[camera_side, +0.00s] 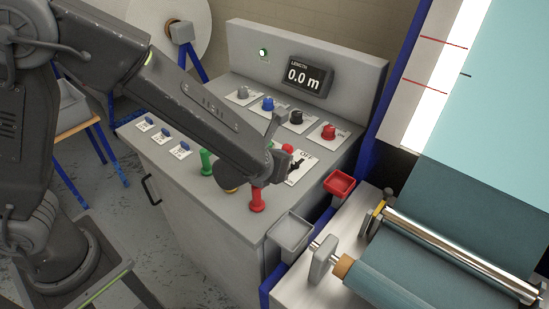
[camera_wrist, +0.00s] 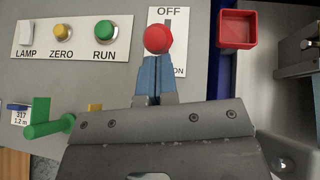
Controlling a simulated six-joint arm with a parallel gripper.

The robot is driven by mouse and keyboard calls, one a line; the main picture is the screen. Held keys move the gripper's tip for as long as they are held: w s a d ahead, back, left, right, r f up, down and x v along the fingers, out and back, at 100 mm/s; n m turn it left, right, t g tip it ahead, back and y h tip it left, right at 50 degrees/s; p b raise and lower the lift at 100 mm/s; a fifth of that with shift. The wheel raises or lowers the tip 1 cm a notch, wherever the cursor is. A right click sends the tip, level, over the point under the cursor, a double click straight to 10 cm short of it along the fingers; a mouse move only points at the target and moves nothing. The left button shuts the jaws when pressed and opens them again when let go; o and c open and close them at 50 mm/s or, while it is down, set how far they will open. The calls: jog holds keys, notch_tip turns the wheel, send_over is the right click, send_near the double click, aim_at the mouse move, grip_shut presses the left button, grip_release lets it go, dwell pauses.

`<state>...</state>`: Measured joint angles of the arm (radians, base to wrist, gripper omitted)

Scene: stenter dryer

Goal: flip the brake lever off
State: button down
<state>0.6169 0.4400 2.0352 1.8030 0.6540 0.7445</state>
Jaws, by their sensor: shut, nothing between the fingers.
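The lever with a red ball knob (camera_wrist: 158,39) stands on a white plate (camera_wrist: 180,50) marked OFF at the top and ON at the bottom in the wrist view. The ball covers the plate's middle, with dark slot showing between it and OFF. In the side view the red knob (camera_side: 288,149) shows just past my wrist, which hides much of the lever. My gripper (camera_wrist: 155,78) is shut and empty, its blue fingertips just below the ball on the ON side. I cannot tell whether they touch the lever.
LAMP, ZERO and RUN buttons (camera_wrist: 104,31) lie left of the plate. A green handle (camera_wrist: 45,120) stands at lower left. A red tray (camera_wrist: 237,28) is to the right. A red handle (camera_side: 257,200) stands near the panel's front edge; the display (camera_side: 305,77) reads 0.0 m.

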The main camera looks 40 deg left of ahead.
aim_at(289, 146)
jog(key=shift+r, duration=0.1)
dwell(0.3)
jog(key=shift+w+r, duration=0.1)
jog(key=shift+w, duration=0.1)
jog(key=shift+w+r+g, duration=0.15)
jog(key=shift+g, duration=0.25)
jog(key=shift+w+r+g, duration=0.35)
jog(key=shift+w+g, duration=0.25)
jog(key=shift+w+a+r+g, duration=0.1)
jog(key=shift+w+r+g, duration=0.15)
jog(key=shift+w+g, duration=0.3)
jog(key=shift+w+r+g, duration=0.2)
jog(key=shift+w+g, duration=0.25)
jog(key=shift+w, duration=0.05)
jog(key=shift+w+r, duration=0.15)
jog(key=shift+w, duration=1.35)
jog(key=shift+w+r, duration=0.1)
jog(key=shift+w, duration=1.35)
jog(key=shift+w, duration=0.1)
